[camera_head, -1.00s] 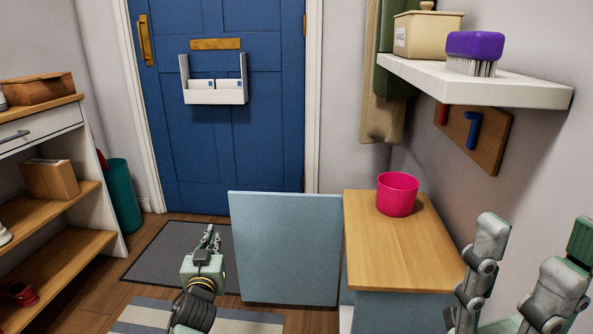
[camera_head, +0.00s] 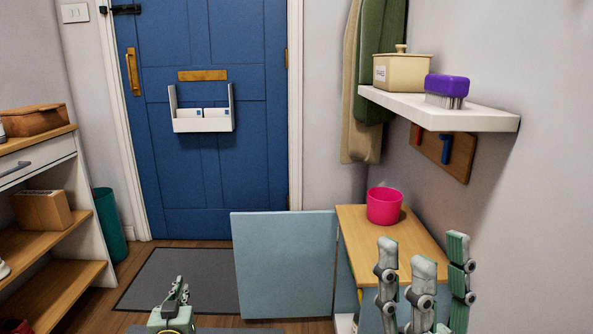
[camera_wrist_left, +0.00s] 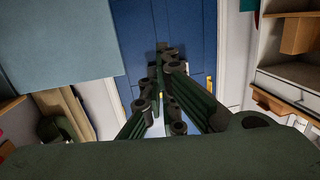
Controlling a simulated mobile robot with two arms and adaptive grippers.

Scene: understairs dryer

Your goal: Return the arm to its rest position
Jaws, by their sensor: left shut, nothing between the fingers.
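My left gripper (camera_head: 176,290) is at the bottom of the head view, in front of the grey doormat. Its fingers are together, pointing up and away, with nothing between them. In the left wrist view its dark fingers (camera_wrist_left: 168,75) fill the middle, against the blue door. My right gripper (camera_head: 420,285) stands at the lower right, its jointed fingers pointing up and spread apart, with nothing seen between them. Its fingers overlap the low cabinet in the picture. The lower parts of both arms are out of frame.
An open pale-blue panel (camera_head: 284,265) stands beside the wood-topped cabinet (camera_head: 385,243), which holds a pink pot (camera_head: 384,206). A white wall shelf (camera_head: 440,112) carries a cream bin (camera_head: 402,73) and purple brush (camera_head: 446,87). Shelving (camera_head: 55,240) stands left. The doormat (camera_head: 185,280) is clear.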

